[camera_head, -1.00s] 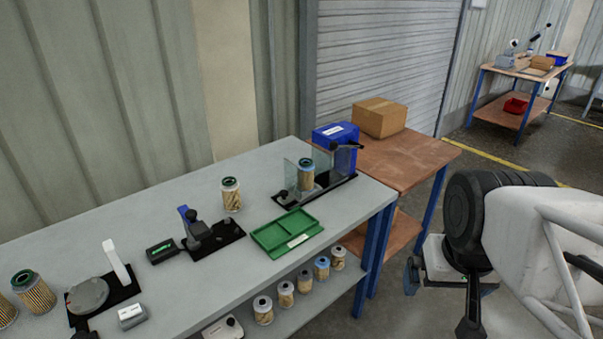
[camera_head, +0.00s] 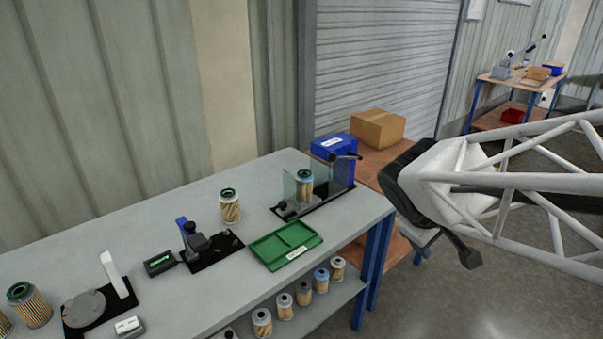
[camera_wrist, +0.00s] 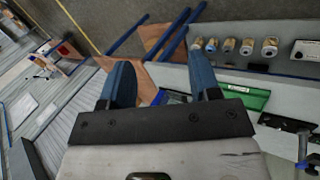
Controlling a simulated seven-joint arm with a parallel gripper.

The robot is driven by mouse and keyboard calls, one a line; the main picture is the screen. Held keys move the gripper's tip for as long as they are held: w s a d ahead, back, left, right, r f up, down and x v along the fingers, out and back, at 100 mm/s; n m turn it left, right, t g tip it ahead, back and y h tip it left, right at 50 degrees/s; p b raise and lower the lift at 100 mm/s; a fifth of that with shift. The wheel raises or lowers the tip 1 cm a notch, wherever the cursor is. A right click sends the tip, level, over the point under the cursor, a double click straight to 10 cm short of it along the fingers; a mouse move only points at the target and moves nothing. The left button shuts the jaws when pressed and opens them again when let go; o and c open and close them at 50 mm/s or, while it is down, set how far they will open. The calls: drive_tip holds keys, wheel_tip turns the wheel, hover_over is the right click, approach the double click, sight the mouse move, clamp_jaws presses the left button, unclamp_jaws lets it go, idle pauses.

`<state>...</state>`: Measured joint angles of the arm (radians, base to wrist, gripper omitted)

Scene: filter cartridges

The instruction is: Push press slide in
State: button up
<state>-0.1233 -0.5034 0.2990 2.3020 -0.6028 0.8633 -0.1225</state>
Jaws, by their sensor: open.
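The press (camera_head: 341,172) has a blue body on a black base at the far right end of the bench.
A green tray (camera_head: 283,246) lies in front of the press. A loose cartridge (camera_head: 230,206) and a blue-handled fixture (camera_head: 206,243) stand to its left. Several cartridges (camera_head: 304,292) stand on the lower shelf.

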drive_tip(key=w+a+f+n+t+h, duration=0.1)
drive_tip(key=w+a+n, duration=0.15)
drive_tip(key=w, duration=0.35)
drive_tip(key=w+a+f+n+t+h, duration=0.1)
drive_tip(key=w+n, duration=0.3)
drive_tip(key=w, duration=0.2)
drive_tip(key=n+t+y, duration=0.7)
drive_tip(key=n+t, duration=0.1)
drive_tip(key=n, duration=1.5)
approach(282, 205)
drive_tip(key=shift+w+f+m, duration=0.25)
drive_tip(key=shift+w, duration=0.45)
drive_tip(key=shift+w, duration=0.15)
drive_tip(key=shift+x, duration=3.75)
drive_tip(key=shift+c, duration=0.5)
